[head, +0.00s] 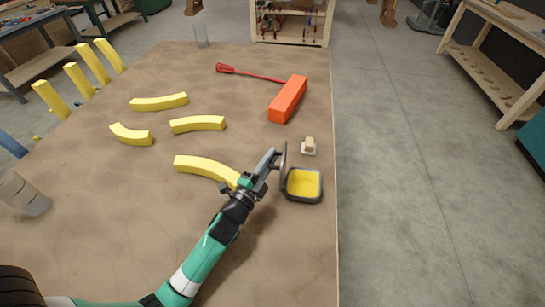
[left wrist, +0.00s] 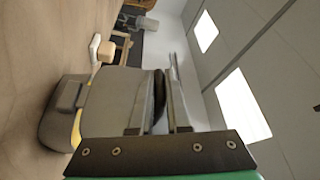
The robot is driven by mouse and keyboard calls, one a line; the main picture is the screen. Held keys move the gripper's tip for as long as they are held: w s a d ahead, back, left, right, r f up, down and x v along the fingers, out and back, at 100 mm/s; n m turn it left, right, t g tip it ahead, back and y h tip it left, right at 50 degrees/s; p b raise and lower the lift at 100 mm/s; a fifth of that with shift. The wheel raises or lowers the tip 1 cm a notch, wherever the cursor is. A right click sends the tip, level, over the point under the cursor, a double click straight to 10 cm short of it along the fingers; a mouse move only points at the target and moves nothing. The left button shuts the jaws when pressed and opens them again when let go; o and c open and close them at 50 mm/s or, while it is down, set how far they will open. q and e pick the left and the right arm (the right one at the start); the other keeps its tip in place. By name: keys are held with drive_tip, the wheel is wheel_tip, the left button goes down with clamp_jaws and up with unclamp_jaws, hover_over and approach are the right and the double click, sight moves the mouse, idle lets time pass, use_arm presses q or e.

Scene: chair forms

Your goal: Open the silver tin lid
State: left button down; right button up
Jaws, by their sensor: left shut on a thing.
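The silver tin (head: 289,195) stands near the table's right edge in the head view, its yellow inside open to view. Its lid (head: 284,160) stands on edge, nearly upright, at the tin's left side. My left gripper (head: 271,163) is shut on the lid from the left. In the left wrist view, a dark edge of the lid (left wrist: 160,92) shows between the fingers, and the tin (left wrist: 57,125) is at the left. Whether the lid still touches the tin is hard to tell. My right gripper is not in view.
A small wooden block on a white base (head: 309,146) lies behind the tin. An orange block (head: 288,99) and a red long-handled tool (head: 250,75) lie farther back. Several yellow curved pieces (head: 198,124) lie left. A grey cup (head: 22,195) is far left.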

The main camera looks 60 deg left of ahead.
use_arm(q)
drive_tip(key=shift+s+a+f, duration=0.15)
drive_tip(key=shift+s+a, duration=0.1)
idle(0.4)
